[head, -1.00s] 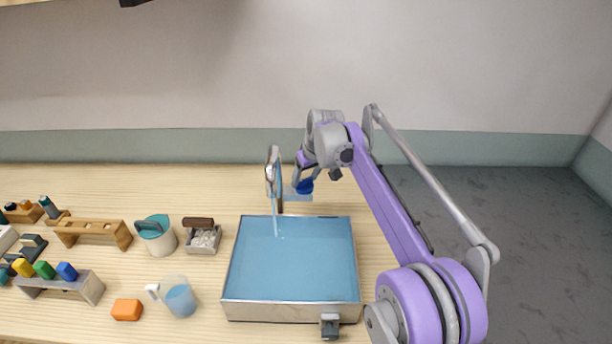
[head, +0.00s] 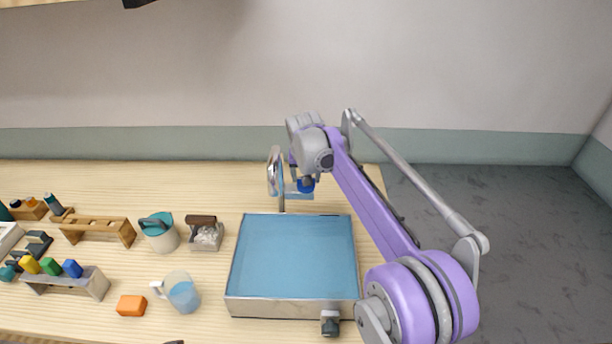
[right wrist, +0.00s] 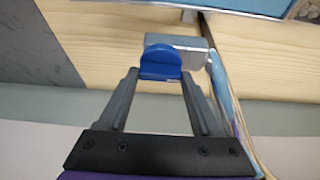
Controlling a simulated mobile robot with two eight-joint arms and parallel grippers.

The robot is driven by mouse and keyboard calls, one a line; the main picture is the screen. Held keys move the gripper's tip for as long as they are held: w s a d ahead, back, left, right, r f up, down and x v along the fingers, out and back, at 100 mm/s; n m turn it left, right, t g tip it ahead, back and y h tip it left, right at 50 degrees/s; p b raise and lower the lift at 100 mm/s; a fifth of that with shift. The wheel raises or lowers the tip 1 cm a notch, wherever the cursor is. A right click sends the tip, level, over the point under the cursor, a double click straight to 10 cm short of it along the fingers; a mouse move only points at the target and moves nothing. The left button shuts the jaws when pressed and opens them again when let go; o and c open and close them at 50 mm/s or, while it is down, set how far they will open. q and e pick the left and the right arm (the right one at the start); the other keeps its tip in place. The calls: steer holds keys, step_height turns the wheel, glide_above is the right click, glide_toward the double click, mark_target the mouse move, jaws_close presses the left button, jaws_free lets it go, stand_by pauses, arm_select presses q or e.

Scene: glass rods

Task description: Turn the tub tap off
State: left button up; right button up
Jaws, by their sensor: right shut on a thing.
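The steel-rimmed tub (head: 292,308) holds blue water at the right of the bench. The tap (head: 274,172) stands behind it with a tall curved spout, and no water stream shows under it. Its blue knob (head: 307,186) is on the right side. In the right wrist view, the knob (right wrist: 161,58) sits against a grey block (right wrist: 188,52). My right gripper (right wrist: 160,77) is shut on the knob, one finger at each side. In the head view, my right gripper (head: 297,179) is partly hidden behind its wrist. My left gripper is not in view.
A grey fitting (head: 330,322) is on the tub's front. To the left stand a jug of blue water (head: 183,293), an orange block (head: 132,306), a box of pale pieces (head: 206,236), a teal-lidded pot (head: 159,234) and wooden racks (head: 97,229). Bench behind the pot is clear.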

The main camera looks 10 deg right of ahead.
stand_by(0.3)
steer(key=o, duration=1.4)
steer(key=shift+r, duration=0.1)
steer(key=v, duration=1)
steer(key=shift+s+r, duration=0.2)
steer(key=shift+r, duration=0.15)
